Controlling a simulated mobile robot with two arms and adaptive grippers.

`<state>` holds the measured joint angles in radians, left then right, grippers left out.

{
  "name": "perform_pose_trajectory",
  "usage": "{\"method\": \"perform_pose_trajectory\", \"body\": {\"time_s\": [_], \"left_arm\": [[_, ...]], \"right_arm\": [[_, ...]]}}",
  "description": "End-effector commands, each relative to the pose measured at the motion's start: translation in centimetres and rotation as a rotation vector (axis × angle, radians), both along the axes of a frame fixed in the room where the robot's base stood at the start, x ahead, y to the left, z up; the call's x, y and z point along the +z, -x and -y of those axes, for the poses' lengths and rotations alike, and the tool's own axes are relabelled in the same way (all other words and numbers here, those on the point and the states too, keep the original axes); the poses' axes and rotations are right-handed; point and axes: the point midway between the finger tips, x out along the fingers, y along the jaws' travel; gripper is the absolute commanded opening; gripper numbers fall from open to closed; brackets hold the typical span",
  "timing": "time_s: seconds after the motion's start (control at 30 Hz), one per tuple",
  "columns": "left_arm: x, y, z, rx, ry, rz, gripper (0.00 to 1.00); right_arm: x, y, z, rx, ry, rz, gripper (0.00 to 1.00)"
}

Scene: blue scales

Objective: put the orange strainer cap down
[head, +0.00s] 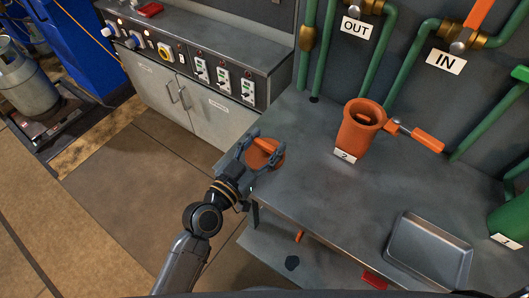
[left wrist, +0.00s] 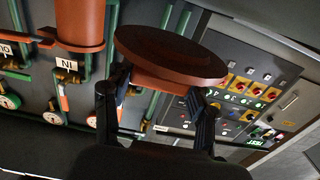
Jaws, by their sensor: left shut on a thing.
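The orange strainer cap (head: 267,151) is a round disc near the left end of the grey worktop. My left gripper (head: 258,153) is shut on it, with a dark finger on either side. In the left wrist view the cap (left wrist: 168,50) looks reddish brown and sits between the fingertips of my left gripper (left wrist: 158,90). I cannot tell whether the cap touches the worktop. The orange strainer body (head: 352,137), labelled 2, stands open-topped to the right of the cap. My right gripper is not in view.
The grey worktop (head: 310,195) is bare between the cap and the metal tray (head: 432,250) at front right. A green container (head: 510,220) labelled 1 stands at the right edge. Green pipes with valves (head: 463,40) run behind. A control cabinet (head: 205,90) stands at back left.

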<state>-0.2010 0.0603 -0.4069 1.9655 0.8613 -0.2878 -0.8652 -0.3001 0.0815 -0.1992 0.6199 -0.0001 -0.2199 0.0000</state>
Motion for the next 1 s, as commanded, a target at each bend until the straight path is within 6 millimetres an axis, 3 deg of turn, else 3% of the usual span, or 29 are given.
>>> {"method": "perform_pose_trajectory", "body": {"time_s": [0.2, 0.63, 0.67, 0.7, 0.77, 1.0], "left_arm": [[-3.1, -0.4, -0.1, 0.000, -0.001, 0.001, 0.05], [-3.7, -0.3, -0.1, 0.002, 0.000, 0.002, 0.05], [-3.8, -0.3, -0.1, 0.001, -0.002, -0.001, 0.61], [-3.7, -0.3, -0.1, 0.001, -0.001, -0.002, 0.69], [-3.7, -0.3, -0.1, 0.001, -0.001, -0.002, 0.80], [-3.7, -0.3, -0.1, 0.001, -0.001, -0.002, 0.80]], "right_arm": [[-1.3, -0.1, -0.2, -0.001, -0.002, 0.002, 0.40], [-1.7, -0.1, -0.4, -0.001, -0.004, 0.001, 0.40], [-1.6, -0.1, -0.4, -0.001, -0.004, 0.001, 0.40], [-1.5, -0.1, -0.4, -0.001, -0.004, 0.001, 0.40], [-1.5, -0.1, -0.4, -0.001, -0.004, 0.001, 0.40], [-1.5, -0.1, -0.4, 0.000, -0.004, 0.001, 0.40]]}}
